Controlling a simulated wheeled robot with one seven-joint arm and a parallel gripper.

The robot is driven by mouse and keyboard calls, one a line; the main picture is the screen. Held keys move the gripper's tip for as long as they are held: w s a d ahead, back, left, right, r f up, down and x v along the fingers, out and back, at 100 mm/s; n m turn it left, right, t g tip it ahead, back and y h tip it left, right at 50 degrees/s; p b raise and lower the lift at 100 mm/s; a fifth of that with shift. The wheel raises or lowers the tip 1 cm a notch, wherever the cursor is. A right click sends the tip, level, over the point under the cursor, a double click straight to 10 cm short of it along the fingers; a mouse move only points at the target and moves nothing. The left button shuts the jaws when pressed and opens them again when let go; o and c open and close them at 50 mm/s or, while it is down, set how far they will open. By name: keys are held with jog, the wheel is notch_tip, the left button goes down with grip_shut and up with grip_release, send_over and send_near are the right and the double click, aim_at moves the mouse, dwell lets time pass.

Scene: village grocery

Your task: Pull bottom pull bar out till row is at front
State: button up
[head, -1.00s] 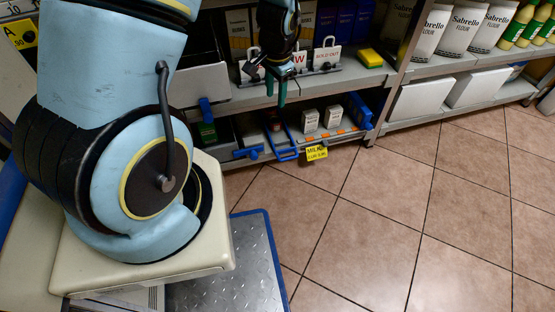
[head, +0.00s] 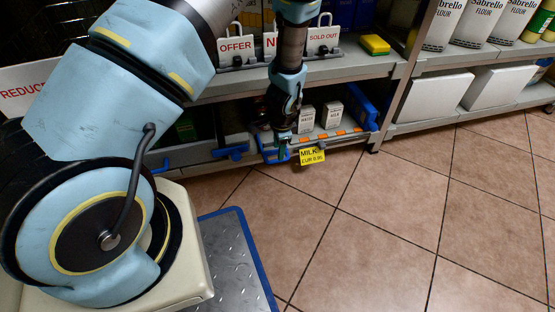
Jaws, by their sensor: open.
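The blue pull bar (head: 270,155) sticks out at the front of the bottom shelf, left of the yellow milk price tag (head: 312,157). My gripper (head: 283,153) points down at this bar, its fingertips at or just over the bar's right part. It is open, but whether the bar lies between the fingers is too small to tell. White milk cartons (head: 332,114) stand in the row behind, set back from the shelf's front edge. My gripper and wrist hide part of the row.
Another blue bar (head: 231,151) sits to the left on the same shelf. The upper shelf carries an OFFER sign (head: 236,45), a SOLD OUT sign (head: 322,40) and a yellow sponge (head: 375,44). The tiled floor (head: 400,220) in front is clear.

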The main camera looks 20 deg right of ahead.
jog(key=f, duration=0.1)
jog(key=f+b, duration=0.1)
jog(key=f, duration=0.1)
jog(key=w+f, duration=0.1)
jog(key=f, duration=0.1)
jog(key=shift+f+b, duration=0.2)
jog(key=shift+b, duration=0.1)
jog(key=shift+c, duration=0.4)
grip_shut()
dwell(0.7)
